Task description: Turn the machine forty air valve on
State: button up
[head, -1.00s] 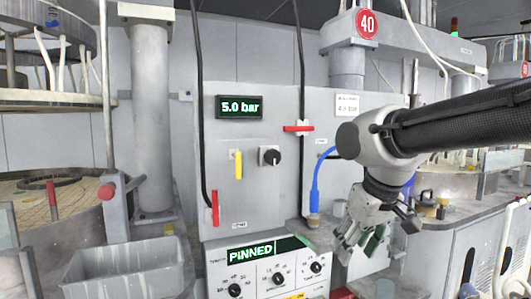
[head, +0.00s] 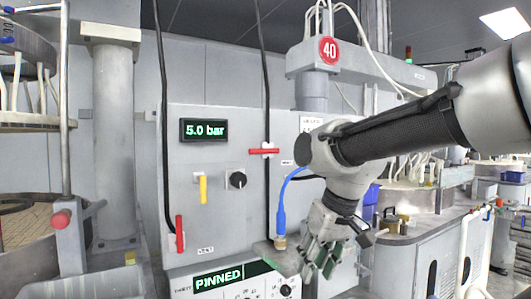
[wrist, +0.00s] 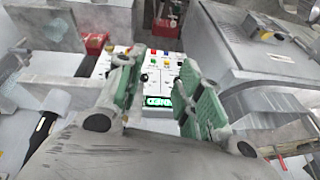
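The round red "40" sign (head: 330,50) hangs above a grey panel. On the panel, a red lever (head: 263,151) lies horizontal at a black hose, and another red lever (head: 180,233) stands upright at lower left on a second hose. A yellow lever (head: 203,188) hangs vertical beside a black round knob (head: 236,180). My gripper (head: 318,262) points down in front of the panel's right side, clear of all levers. The wrist view shows its green-padded fingers (wrist: 155,68) apart and empty.
A display (head: 203,130) reads "5.0 bar". A control box below shows "PINNED" (head: 219,279). A blue hose (head: 281,214) stands just left of my gripper. A thick column (head: 115,140) rises at left; a counter (head: 400,238) with small items is at right.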

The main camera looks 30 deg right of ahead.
jog(key=w+a+r+m+y, duration=0.3)
jog(key=w+r+m+y, duration=0.1)
jog(key=w, duration=0.1)
jog(key=m+t+y, duration=0.5)
jog(key=t+y, duration=0.2)
send_near(264, 151)
jog(key=r+x, duration=0.1)
jog(key=x, duration=0.6)
jog(key=f+x, duration=0.1)
jog(key=x, duration=0.2)
jog(key=shift+s+d, duration=0.1)
jog(key=shift+w+a, duration=0.5)
grip_shut()
